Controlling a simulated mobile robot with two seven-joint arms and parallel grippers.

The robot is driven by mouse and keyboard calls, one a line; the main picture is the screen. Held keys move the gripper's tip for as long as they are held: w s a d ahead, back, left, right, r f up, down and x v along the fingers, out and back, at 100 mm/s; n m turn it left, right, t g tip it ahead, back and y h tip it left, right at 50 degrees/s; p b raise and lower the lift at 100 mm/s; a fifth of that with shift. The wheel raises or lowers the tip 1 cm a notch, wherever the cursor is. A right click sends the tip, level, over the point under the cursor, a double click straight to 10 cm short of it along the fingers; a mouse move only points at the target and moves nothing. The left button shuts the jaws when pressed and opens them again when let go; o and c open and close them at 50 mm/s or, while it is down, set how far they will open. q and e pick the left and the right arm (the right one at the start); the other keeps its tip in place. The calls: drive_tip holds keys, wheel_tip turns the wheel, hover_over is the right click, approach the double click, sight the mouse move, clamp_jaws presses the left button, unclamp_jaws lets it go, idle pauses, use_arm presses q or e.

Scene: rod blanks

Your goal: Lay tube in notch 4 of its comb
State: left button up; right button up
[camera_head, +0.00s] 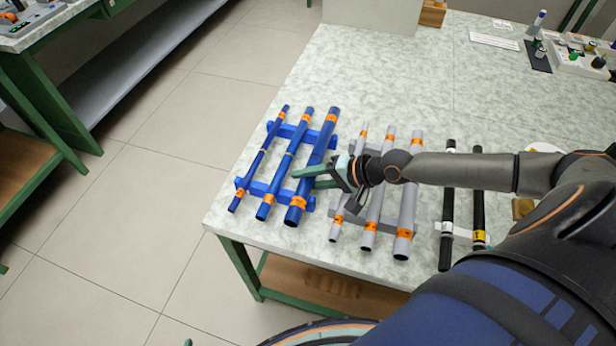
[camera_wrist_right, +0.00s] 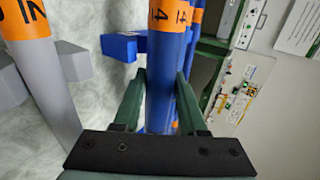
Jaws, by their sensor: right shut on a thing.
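Three blue tubes lie side by side across a blue comb (camera_head: 248,186), and each has orange bands. The thickest blue tube (camera_head: 328,135) is the rightmost one. My right gripper (camera_head: 312,172) is at this tube's middle, with its green fingers on either side of it. In the right wrist view the gripper (camera_wrist_right: 160,78) is shut on the thick blue tube (camera_wrist_right: 160,60), which has an orange label reading 4. The tube appears to rest on the comb; the notches under it are hidden. My left gripper is not in view.
A grey comb with three grey tubes (camera_head: 374,190) stands close on the right, partly under my right arm. Two black tubes (camera_head: 447,190) lie on a white comb further right. The table's left edge is near the blue comb.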

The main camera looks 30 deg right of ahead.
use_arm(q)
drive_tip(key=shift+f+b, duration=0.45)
use_arm(e)
drive_tip(key=shift+f, duration=0.55)
drive_tip(key=o, duration=1.1)
drive_tip(key=shift+c, duration=0.2)
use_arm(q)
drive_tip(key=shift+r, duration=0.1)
